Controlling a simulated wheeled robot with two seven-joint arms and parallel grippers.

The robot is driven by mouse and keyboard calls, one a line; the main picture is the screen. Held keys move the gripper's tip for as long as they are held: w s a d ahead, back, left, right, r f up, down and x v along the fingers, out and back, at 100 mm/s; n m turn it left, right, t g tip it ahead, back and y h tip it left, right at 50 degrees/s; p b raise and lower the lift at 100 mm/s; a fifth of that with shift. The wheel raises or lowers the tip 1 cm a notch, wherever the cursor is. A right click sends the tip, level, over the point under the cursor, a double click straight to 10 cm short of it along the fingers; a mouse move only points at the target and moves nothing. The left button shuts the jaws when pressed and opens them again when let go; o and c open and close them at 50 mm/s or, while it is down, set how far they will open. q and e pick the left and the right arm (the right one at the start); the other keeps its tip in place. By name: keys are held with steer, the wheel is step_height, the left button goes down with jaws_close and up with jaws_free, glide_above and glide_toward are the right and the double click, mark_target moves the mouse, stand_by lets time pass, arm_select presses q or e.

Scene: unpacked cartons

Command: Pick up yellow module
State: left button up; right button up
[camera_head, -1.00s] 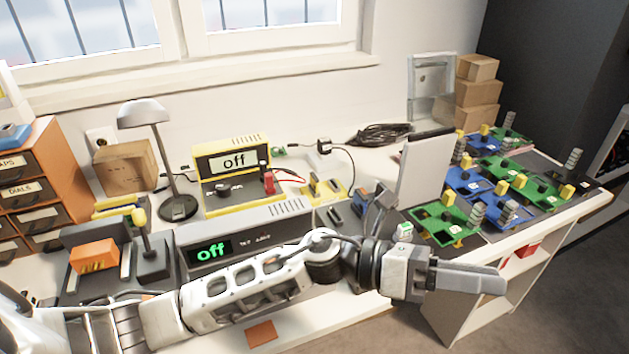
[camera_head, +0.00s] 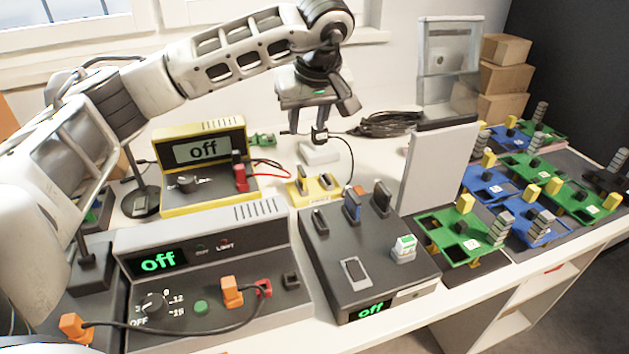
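A low yellow module (camera_head: 316,188) with dark upright parts on top sits on the white table, between the yellow meter and the dark grey box. A larger yellow meter (camera_head: 203,165) showing "off" stands to its left. Small yellow blocks (camera_head: 465,203) sit on the green and blue boards at right; I cannot tell which yellow item the task means. A black plug and cable show between or behind the fingers. My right gripper is not in view.
A grey power supply (camera_head: 200,270) with orange plugs stands in front. A dark grey box (camera_head: 368,255) with slots is to its right. A pale upright panel (camera_head: 435,175), green boards (camera_head: 462,232) and coiled black cable (camera_head: 390,124) lie farther right. The lamp is mostly hidden by my arm.

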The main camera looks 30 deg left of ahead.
arm_select(q)
glide_toward(302, 170)
steer(key=x, duration=0.4)
steer(key=shift+w+f+b, duration=0.15)
steer(key=shift+f+b, duration=0.15)
steer(key=shift+b, duration=0.05)
steer(key=shift+x, duration=3.1)
steer(key=shift+a, duration=0.15)
steer(key=shift+c, duration=0.2)
jaws_close()
